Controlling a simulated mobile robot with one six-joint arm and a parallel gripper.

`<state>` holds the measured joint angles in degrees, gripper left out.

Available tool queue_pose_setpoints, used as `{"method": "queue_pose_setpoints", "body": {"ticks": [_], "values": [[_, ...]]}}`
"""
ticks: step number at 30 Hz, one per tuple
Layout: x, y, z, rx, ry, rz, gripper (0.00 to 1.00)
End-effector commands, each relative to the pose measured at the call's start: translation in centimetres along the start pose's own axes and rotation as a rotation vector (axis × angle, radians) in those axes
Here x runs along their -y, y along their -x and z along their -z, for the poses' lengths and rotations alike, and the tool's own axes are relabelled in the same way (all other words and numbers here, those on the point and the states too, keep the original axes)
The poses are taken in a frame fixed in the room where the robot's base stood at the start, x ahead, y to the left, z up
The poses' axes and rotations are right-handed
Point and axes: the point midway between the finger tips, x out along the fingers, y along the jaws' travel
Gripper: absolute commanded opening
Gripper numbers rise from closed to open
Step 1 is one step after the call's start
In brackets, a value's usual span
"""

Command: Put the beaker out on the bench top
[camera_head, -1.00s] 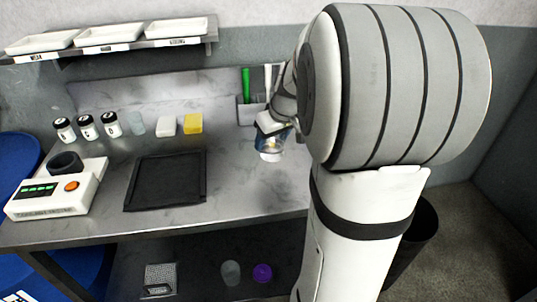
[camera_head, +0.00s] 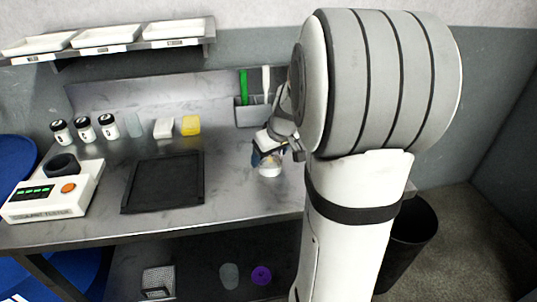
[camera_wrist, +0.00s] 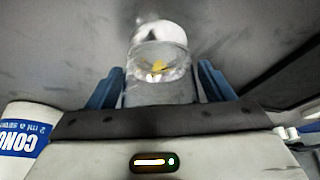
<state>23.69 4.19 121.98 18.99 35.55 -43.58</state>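A clear glass beaker (camera_wrist: 160,92) stands between the two blue fingers of my gripper (camera_wrist: 160,85) in the wrist view, with a finger close against each side. My gripper looks shut on it. Something small and yellow shows through the glass, and a pale round shape lies beyond its rim. In the head view my gripper (camera_head: 268,158) is low over the right part of the bench top (camera_head: 232,182), with the pale beaker (camera_head: 269,170) just below the fingers. I cannot tell whether its base touches the bench.
A grey holder (camera_head: 250,113) is behind. A blue-labelled container (camera_wrist: 24,140) is close at left in the wrist view.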

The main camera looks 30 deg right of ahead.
Motion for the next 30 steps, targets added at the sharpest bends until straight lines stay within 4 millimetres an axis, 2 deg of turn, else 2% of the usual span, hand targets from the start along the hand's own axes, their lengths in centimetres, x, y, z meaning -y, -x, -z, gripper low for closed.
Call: {"method": "queue_pose_setpoints", "body": {"ticks": [3, 10, 14, 24, 30], "values": [[0.0, 0.0, 0.0, 0.000, 0.000, 0.000, 0.84], [0.1, 0.1, 0.1, 0.000, 0.001, 0.000, 0.84], [0.0, 0.8, 0.2, -0.002, 0.001, 0.000, 0.84], [0.0, 7.9, 0.3, -0.005, 0.002, -0.003, 0.84], [0.1, 11.1, 0.2, -0.002, 0.002, -0.001, 0.84]]}}
